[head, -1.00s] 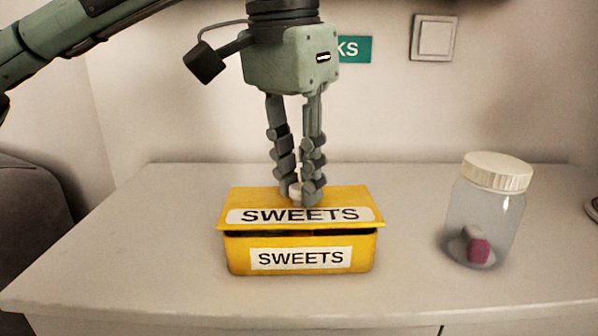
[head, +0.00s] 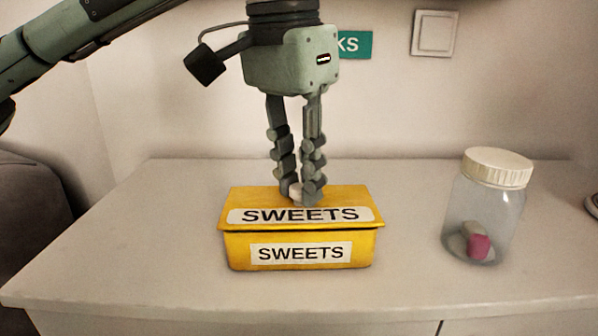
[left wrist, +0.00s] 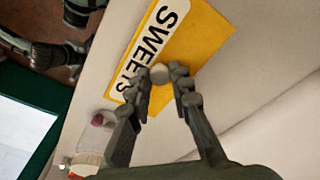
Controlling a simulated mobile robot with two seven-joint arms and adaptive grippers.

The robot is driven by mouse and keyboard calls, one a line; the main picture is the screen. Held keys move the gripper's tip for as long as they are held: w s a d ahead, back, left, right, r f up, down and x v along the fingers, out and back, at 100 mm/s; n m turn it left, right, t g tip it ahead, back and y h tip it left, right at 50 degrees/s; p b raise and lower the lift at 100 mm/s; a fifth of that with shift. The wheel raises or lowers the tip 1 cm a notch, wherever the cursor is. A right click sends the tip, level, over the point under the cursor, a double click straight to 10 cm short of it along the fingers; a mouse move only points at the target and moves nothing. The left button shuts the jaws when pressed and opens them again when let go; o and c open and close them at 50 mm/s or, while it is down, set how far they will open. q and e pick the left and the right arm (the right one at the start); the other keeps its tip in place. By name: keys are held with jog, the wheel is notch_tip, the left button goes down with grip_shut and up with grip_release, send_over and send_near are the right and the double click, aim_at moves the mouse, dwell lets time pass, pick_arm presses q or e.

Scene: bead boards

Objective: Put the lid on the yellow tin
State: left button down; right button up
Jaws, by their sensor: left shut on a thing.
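The yellow tin (head: 240,254) stands on the cabinet top with a white SWEETS label on its front. Its yellow lid (head: 360,196), also labelled SWEETS, lies over the tin's opening, with only a thin dark line between lid and tin at the front. My left gripper (head: 298,196) points straight down and is shut on the lid's pale round knob. In the left wrist view the knob (left wrist: 159,74) shows between the fingertips, with the yellow lid (left wrist: 195,40) behind it. The tin's inside is hidden. My right gripper is not seen in the head view.
A clear jar (head: 484,215) with a cream screw lid stands to the right of the tin, with a pink and a pale piece inside. The cabinet top (head: 120,260) is clear left of the tin. A wall switch (head: 433,33) is behind.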

pick_arm(q)
jog(key=c, duration=1.3)
grip_release()
jog(key=o, duration=0.4)
